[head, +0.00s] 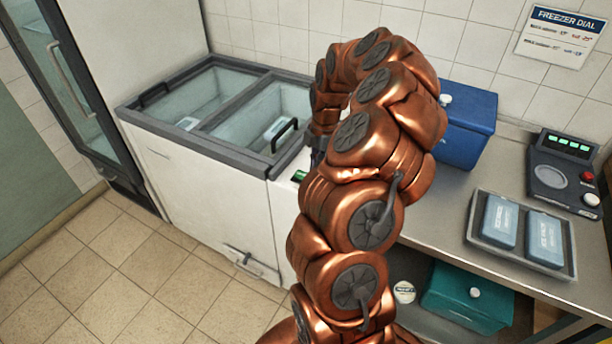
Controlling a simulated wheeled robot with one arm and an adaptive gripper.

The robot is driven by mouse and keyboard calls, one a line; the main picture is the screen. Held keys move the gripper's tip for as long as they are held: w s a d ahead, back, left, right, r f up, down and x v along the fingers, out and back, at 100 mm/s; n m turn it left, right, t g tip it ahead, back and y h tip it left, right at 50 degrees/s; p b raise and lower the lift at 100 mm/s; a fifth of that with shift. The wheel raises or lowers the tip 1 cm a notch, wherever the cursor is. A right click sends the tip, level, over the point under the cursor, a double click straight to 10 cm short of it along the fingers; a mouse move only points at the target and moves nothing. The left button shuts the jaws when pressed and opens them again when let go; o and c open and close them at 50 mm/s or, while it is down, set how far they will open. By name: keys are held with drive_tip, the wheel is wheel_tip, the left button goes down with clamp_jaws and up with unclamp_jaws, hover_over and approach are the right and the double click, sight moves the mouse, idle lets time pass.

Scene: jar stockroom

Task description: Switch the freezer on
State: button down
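The white chest freezer (205,185) stands at the left centre of the head view, with a dark grey rim and two glass lids with dark handles. A small green-lit panel (299,176) shows at its right end, partly covered by my copper arm. My arm arches over this end, and its tip points down there. Only a dark sliver of my gripper (318,154) shows beside the panel. Its fingers are hidden, so I cannot tell whether they are open, or whether they touch the freezer. No dial or switch is clearly visible.
A steel counter (440,222) on the right carries a blue box (466,135), a tray (480,243) with two blue packs, and a dark device (561,172). A teal box (466,300) sits below. A "FREEZER DIAL" sign (562,35) hangs above. The tiled floor (130,270) is clear at left.

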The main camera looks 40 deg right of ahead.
drive_tip(key=shift+f+b, duration=0.9)
drive_tip(key=shift+f, duration=0.5)
idle(1.4)
drive_tip(key=shift+r, duration=0.1)
drive_tip(key=shift+r+p, duration=0.3)
drive_tip(key=shift+r, duration=3.1)
